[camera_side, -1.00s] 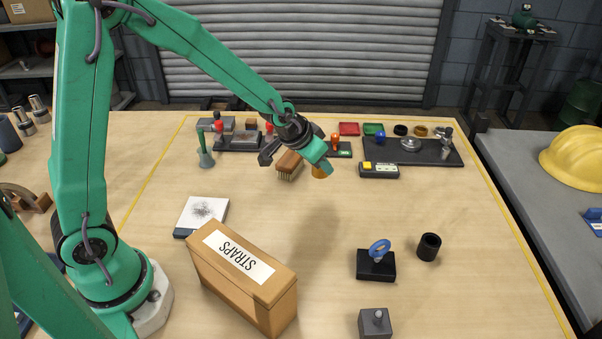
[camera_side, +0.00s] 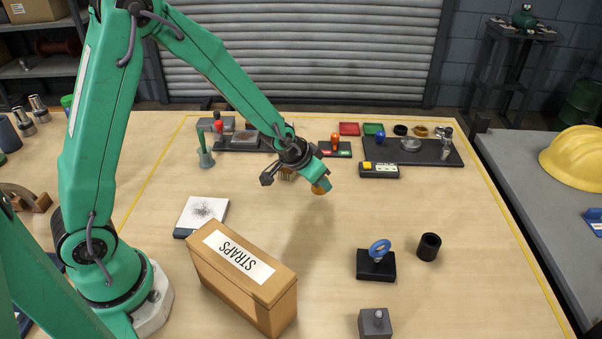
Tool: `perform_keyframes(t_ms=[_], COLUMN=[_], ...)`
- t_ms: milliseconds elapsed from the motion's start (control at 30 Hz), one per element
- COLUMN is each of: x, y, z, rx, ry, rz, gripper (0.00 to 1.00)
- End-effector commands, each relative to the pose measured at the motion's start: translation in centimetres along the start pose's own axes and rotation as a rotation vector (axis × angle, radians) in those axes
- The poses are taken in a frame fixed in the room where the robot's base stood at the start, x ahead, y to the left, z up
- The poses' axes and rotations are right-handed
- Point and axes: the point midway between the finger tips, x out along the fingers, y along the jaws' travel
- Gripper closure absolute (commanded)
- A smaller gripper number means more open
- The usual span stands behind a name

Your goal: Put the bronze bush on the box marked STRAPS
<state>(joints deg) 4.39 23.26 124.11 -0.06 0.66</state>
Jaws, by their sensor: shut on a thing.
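My gripper (camera_side: 318,180) is shut on the bronze bush (camera_side: 320,188) and holds it above the middle of the table. Much of the bush is hidden behind the green finger. The box marked STRAPS (camera_side: 275,290) stands at the front of the table, left of centre, with its white label on the closed top. The top of the box is clear. My gripper is behind the box and to its right, apart from it.
A black block with a blue ring (camera_side: 377,262), a black sleeve (camera_side: 429,247) and a grey block (camera_side: 375,323) stand right of the box. A white pad (camera_side: 203,214) lies left. Trays line the back.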

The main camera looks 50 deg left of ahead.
Motion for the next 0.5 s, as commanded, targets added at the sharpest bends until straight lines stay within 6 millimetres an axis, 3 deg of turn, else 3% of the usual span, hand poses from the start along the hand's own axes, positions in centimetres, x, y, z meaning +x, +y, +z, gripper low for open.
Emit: perform_keyframes(t_ms=[500], x=[2.9], y=[0.0], z=[1.8], rx=[0.000], ry=[0.001], rz=[0.000], gripper=[1.00])
